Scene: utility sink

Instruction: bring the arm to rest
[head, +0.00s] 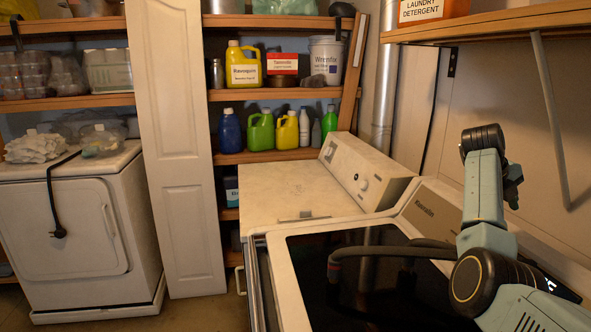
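My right arm comes in from the lower right, with pale teal links and black joints. It is bent and rises in front of the right wall, over the right side of the dark-topped appliance (425,207). Its upper end shows a black joint, with a small dark and teal part behind it. I can make out no gripper fingers on it, and no held thing shows. My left arm and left gripper are not in view.
A wooden shelf (480,25) with a laundry detergent box (432,9) and a metal bracket (553,120) are near the raised arm. A white washer (292,190) stands beyond the dark-topped appliance.

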